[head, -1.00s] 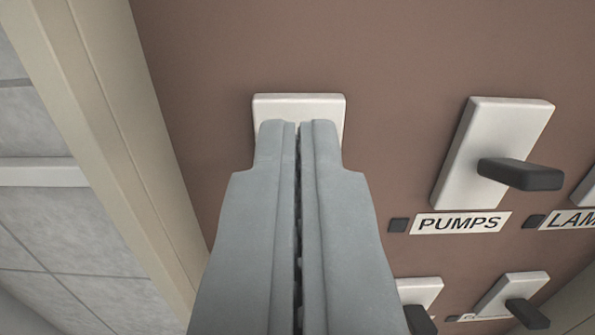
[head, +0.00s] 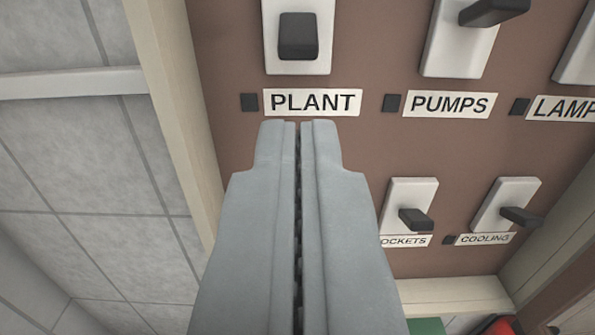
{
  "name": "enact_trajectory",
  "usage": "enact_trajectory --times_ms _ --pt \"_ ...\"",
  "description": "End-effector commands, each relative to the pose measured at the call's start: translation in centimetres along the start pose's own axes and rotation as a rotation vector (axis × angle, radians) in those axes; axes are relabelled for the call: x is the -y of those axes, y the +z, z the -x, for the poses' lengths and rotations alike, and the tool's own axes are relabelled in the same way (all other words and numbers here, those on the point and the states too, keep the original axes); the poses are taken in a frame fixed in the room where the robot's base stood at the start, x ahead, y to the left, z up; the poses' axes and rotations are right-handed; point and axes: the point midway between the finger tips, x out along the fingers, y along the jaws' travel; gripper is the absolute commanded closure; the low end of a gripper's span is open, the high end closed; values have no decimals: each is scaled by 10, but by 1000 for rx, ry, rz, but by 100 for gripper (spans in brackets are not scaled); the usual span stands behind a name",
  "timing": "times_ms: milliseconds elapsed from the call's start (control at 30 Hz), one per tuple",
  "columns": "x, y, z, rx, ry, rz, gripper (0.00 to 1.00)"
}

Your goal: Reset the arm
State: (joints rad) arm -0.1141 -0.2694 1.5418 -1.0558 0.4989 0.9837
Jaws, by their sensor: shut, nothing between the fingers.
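My gripper (head: 298,125) is shut and empty, its two grey fingers pressed together in the middle of the picture. Its tips show just below the PLANT label (head: 312,102) on the brown panel (head: 232,70). I cannot tell whether they touch the panel. Above the label is the PLANT switch, a white plate with a dark lever (head: 298,36); the plate's top is cut off by the picture edge. The fingers hide part of the panel below the label.
The PUMPS switch (head: 460,45), a LAMP-labelled switch (head: 580,55), the SOCKETS switch (head: 408,200) and the COOLING switch (head: 508,205) have levers sticking out to the right of my gripper. A beige frame edge (head: 175,110) and a tiled wall (head: 90,160) lie left. Green and red items (head: 427,326) show at the bottom.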

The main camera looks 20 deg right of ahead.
Motion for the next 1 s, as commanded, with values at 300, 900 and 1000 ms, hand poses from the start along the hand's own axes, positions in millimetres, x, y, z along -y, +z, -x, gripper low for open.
enact_trajectory --times_ms 300,900,1000 --pt "0 0 0 0 0 0 100" --pt "-25 94 100 96 -153 31 100" --pt "-30 120 127 107 -190 33 100"
